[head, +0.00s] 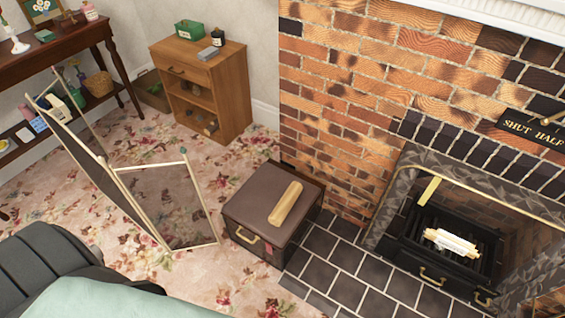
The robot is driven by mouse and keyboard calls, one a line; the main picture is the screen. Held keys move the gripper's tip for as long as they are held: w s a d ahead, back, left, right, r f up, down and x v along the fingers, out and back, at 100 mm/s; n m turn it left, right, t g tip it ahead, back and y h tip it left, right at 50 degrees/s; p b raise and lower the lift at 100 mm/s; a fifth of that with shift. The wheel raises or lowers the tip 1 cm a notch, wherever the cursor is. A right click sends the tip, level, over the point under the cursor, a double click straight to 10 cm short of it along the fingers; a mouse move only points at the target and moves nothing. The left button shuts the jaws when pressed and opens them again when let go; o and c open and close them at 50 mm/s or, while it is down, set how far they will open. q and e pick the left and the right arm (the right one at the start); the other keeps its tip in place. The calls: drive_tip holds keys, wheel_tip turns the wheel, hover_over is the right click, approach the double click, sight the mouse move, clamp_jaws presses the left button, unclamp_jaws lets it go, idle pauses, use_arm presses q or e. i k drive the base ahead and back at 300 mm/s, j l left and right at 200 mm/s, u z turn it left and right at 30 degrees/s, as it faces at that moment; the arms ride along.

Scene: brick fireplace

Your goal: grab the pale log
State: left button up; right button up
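A pale log (285,203) lies at a slant on the flat lid of a brown box (245,197). The box stands on the floor in front of the brick wall, left of the fireplace, and has a brass-coloured handle on its front. The log's upper side is uncovered and nothing touches it from above. Another pale bundle, perhaps logs or paper (450,242), sits in the black fire grate (420,262). Neither my left nor my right gripper is in view.
A folding mesh fire screen (170,200) stands left of the box. A wooden cabinet (232,92) is behind it, and a dark side table (55,40) at the far left. A dark padded shape (45,258) and pale green cloth (95,298) fill the lower left. Dark hearth tiles (330,262) are clear.

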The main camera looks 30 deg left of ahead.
sight(280, 213)
drive_tip(key=u, duration=0.8)
